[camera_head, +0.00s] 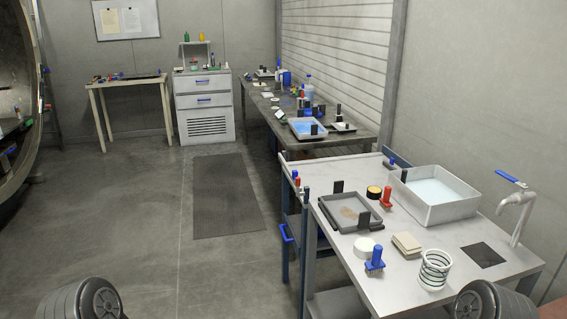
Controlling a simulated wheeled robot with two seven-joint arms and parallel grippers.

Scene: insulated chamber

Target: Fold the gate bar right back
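No bar stands out clearly as the gate bar. The nearest candidate is a blue handle-like piece (286,233) at the left side of the near table, beside dark blue upright posts (304,245). Whether it is hinged, and how far it is folded, I cannot tell at this size. Neither of my grippers shows in the head view. Only dark rounded parts, which look like mine, show at the bottom left and bottom right edges.
The near table (400,288) at right carries a grey tray (371,222), a water basin (455,212), a tap (516,212) and small items. A long bench (350,143), drawer cabinet (205,108) and small table (95,86) stand behind. Floor at left is clear around a dark mat (225,195).

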